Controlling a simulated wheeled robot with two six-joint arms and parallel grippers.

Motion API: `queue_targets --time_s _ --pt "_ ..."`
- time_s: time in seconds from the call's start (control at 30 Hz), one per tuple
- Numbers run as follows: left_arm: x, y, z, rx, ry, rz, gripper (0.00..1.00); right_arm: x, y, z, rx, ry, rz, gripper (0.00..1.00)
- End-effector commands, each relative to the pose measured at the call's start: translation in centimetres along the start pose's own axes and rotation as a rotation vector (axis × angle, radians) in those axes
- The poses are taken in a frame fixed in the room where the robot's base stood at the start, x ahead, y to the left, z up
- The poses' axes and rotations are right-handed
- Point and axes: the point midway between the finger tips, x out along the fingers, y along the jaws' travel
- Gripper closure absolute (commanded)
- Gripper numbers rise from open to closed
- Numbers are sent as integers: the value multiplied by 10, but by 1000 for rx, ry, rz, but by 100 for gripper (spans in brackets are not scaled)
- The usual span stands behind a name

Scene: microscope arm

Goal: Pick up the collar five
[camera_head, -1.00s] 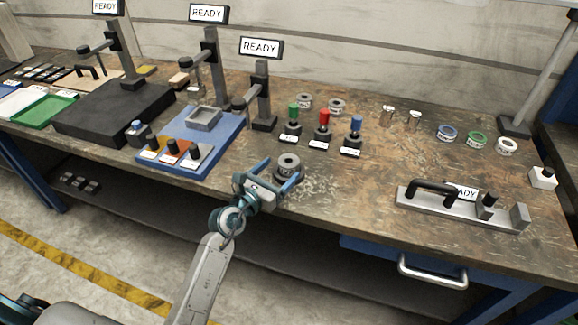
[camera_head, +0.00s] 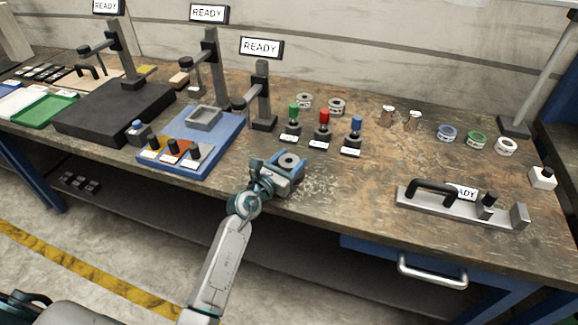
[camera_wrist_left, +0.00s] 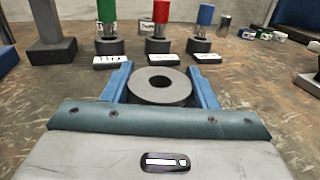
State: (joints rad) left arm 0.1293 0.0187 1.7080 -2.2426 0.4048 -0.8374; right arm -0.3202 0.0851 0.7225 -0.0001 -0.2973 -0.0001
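A grey ring-shaped collar (camera_head: 289,160) sits on the bench near its front edge; its label cannot be read. It also shows in the left wrist view (camera_wrist_left: 160,84), lying flat with its hole up. My left gripper (camera_head: 284,168) is low at the bench, with one blue finger on each side of this collar. In the left wrist view the fingers (camera_wrist_left: 161,84) are spread wide, with the collar between them and little or no gap at its sides. I see no lift off the bench. My right gripper is not in view.
Green, red and blue-topped posts (camera_head: 324,127) stand behind the collar. Blue, green and white rings (camera_head: 477,138) are at right. A blue fixture (camera_head: 215,150) is left. A handled plate (camera_head: 460,207) is right; bench between is clear.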

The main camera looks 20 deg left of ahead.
Motion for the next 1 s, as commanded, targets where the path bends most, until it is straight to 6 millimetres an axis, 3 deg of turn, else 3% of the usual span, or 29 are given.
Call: queue_targets --time_s 0.03,0.13,0.47,0.67,0.83,1.0 --pt "0 0 0 0 0 0 79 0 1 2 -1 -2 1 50" --pt "0 0 2 1 -4 1 96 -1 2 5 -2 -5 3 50" --pt "0 0 6 2 -4 0 96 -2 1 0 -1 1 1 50" --pt "0 0 22 3 -5 -1 96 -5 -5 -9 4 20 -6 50" --pt "0 0 41 3 -6 -2 96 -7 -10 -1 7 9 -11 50" --pt "-25 8 39 6 -3 -1 96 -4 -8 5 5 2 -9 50"
